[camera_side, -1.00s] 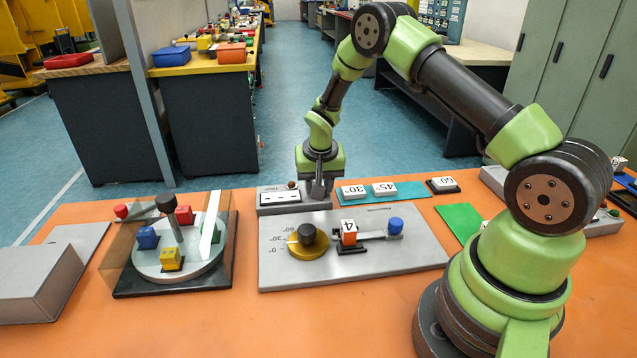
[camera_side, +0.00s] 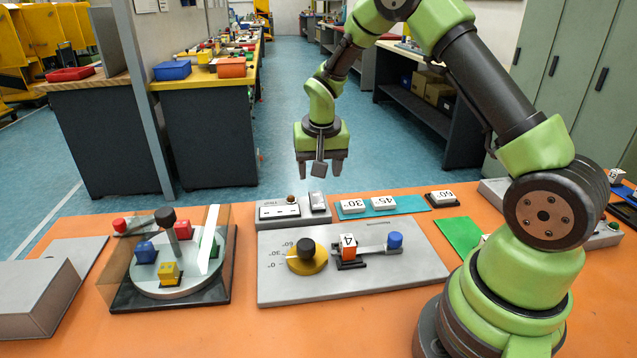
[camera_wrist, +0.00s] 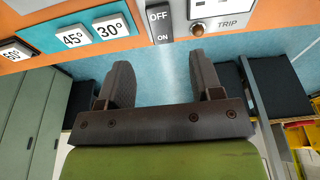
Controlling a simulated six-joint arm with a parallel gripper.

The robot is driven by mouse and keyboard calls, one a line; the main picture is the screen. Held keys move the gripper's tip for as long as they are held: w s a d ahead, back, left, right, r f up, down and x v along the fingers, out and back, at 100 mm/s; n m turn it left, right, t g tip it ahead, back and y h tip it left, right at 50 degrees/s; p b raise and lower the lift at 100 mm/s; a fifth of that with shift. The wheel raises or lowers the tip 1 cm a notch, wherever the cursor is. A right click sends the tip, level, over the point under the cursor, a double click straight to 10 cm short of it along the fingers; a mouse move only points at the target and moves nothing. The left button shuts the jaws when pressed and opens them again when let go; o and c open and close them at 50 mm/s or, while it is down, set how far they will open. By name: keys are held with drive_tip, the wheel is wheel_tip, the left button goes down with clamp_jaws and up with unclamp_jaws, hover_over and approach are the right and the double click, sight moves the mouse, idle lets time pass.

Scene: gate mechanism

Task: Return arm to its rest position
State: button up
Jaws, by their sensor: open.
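My gripper (camera_side: 320,168) is open and empty. In the side view it hangs in the air above the back edge of the orange table, above and behind a grey rocker switch (camera_side: 318,202). In the wrist view both fingers of my gripper (camera_wrist: 160,85) are apart with nothing between them. The switch, marked OFF and ON, also shows in the wrist view (camera_wrist: 159,22), beyond the fingertips and apart from them. The TRIP box (camera_side: 283,212) stands left of the switch.
A grey plate (camera_side: 400,275) carries a yellow dial, a white-and-orange "4" block and a blue knob. A turntable (camera_side: 150,285) with coloured blocks stands left. Angle tiles (camera_side: 383,202) lie on a blue strip at the back. A green sheet (camera_side: 458,233) lies right. Air around my gripper is clear.

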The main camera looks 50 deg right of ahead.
drive_tip(key=shift+s+a+r, duration=0.1)
drive_tip(key=shift+r, duration=0.4)
drive_tip(key=s+a+r+n+t, duration=0.1)
drive_tip(key=s+a+r, duration=0.2)
drive_tip(key=r, duration=0.4)
drive_tip(key=s+a+r+n+t, duration=0.1)
drive_tip(key=s+a+r, duration=0.25)
drive_tip(key=r, duration=0.25)
drive_tip(key=s+a+r+n+t+y, duration=0.1)
drive_tip(key=s+a+r+y, duration=0.1)
drive_tip(key=s+a, duration=0.2)
drive_tip(key=s+a+r+n+t+y, duration=0.1)
drive_tip(key=s+a+r+n+t, duration=0.1)
drive_tip(key=s, duration=0.9)
drive_tip(key=shift+a+r+y, duration=0.4)
drive_tip(key=shift+a+r, duration=0.2)
drive_tip(key=shift+a, duration=0.25)
